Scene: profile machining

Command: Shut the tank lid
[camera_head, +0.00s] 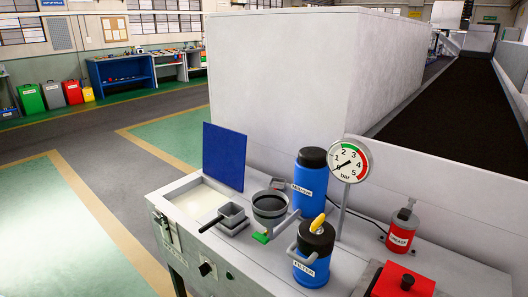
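The tank lid (224,156) is a flat blue panel standing upright at the back edge of an open tank. The tank (163,201) is a pale recess in the left end of the light grey bench, with whitish contents (197,201) visible. Neither of my grippers is in the head view, and nothing touches the lid.
Right of the tank stand a grey square scoop (232,216), a dark cup (270,206), two blue canisters (310,182) (312,268), a pressure gauge (348,161) and a red bottle (401,234). A red cover (400,282) is at lower right. A large grey housing (285,80) rises behind.

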